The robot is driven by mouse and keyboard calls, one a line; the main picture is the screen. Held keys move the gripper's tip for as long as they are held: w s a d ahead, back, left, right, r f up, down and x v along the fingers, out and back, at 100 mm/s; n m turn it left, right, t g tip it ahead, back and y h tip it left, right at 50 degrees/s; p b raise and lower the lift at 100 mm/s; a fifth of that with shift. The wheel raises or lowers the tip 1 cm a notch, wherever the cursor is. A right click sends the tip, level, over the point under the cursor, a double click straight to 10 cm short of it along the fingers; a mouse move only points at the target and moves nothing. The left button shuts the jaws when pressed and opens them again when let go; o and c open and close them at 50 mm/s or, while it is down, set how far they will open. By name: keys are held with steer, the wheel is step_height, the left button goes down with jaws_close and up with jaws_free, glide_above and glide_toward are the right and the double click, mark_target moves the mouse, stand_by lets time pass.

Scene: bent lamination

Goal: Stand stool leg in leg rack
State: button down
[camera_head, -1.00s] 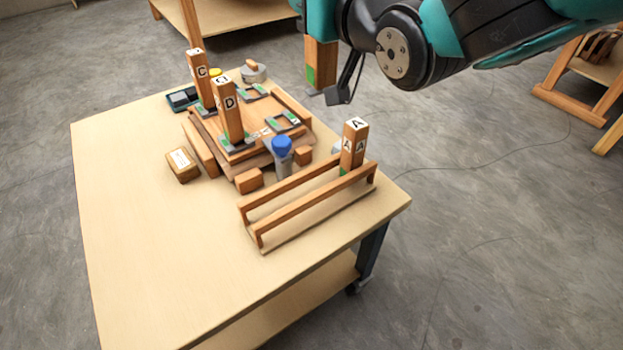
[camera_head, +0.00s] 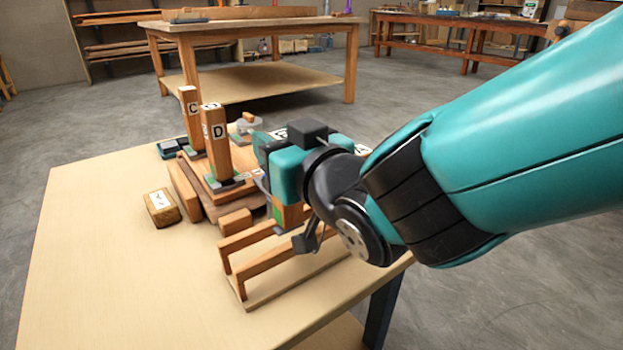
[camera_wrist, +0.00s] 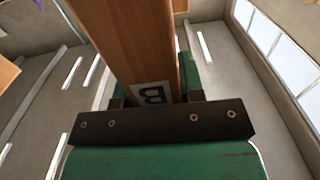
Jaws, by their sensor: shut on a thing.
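A wooden stool leg marked B (camera_wrist: 140,40) is held in my gripper (camera_wrist: 156,98), whose jaws are shut on it. In the head view the leg's lower end (camera_head: 291,214), with a green patch, shows below my gripper. It hangs upright by the rails of the leg rack (camera_head: 244,306), a low two-rail wooden frame at the table's front right. I cannot tell whether the leg's end is between the rails or touches the base. My arm hides the rack's right part and most of the leg marked A (camera_head: 361,150).
Legs C (camera_head: 190,118) and D (camera_head: 216,140) stand upright on the wooden assembly left of my gripper. A small labelled wooden block (camera_head: 162,208) lies on the table (camera_head: 110,270). The table's left and front are clear. A larger bench (camera_head: 250,85) stands behind.

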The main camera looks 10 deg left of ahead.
mark_target(289, 219)
step_height(289, 219, down, 6)
steer(key=b, duration=0.2)
steer(key=shift+s+d+b, duration=0.1)
steer(key=shift+b, duration=0.2)
steer(key=c, duration=0.8)
jaws_free()
steer(key=shift+f, duration=0.1)
steer(key=shift+o, duration=0.3)
steer(key=shift+r, duration=0.3)
